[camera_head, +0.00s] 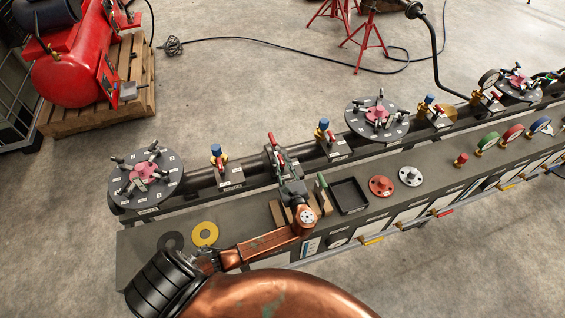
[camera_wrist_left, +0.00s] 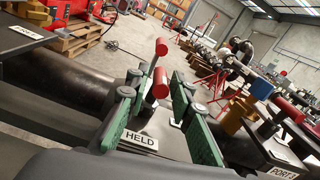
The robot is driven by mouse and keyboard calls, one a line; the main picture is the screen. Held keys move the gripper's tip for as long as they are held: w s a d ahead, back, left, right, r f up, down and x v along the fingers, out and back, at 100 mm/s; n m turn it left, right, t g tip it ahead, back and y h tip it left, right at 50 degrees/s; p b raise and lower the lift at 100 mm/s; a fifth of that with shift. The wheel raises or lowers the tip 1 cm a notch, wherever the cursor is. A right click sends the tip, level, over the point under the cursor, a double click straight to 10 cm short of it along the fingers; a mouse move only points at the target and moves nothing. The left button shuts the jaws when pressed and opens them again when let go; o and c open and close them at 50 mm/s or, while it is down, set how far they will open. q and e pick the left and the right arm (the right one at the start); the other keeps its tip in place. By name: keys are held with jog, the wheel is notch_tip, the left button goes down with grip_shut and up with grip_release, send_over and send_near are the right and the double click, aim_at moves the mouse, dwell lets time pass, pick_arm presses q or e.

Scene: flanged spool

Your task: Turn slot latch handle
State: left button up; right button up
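The slot latch has two red-gripped handles on the dark pipe in the middle of the head view; one red grip (camera_head: 271,139) stands up toward the back. In the left wrist view, a near red grip (camera_wrist_left: 161,84) and a farther red grip (camera_wrist_left: 161,47) show between and beyond my fingers. My left gripper (camera_head: 286,171) is at the latch, its green-padded fingers (camera_wrist_left: 158,92) spread on either side of the near grip. I see gaps beside the grip, so it does not look clamped. A plate reading "HELD" (camera_wrist_left: 141,142) lies below. My right gripper is out of view.
Along the pipe stand blue-capped valves (camera_head: 323,128) and round flanges with red centres (camera_head: 146,175). On the bench are a black tray (camera_head: 348,196), red and white discs (camera_head: 381,186), and a yellow ring (camera_head: 204,234).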

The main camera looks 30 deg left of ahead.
pick_arm(q)
jog(key=shift+o, duration=0.8)
jog(key=v, duration=1.2)
jog(key=shift+s+a, duration=0.1)
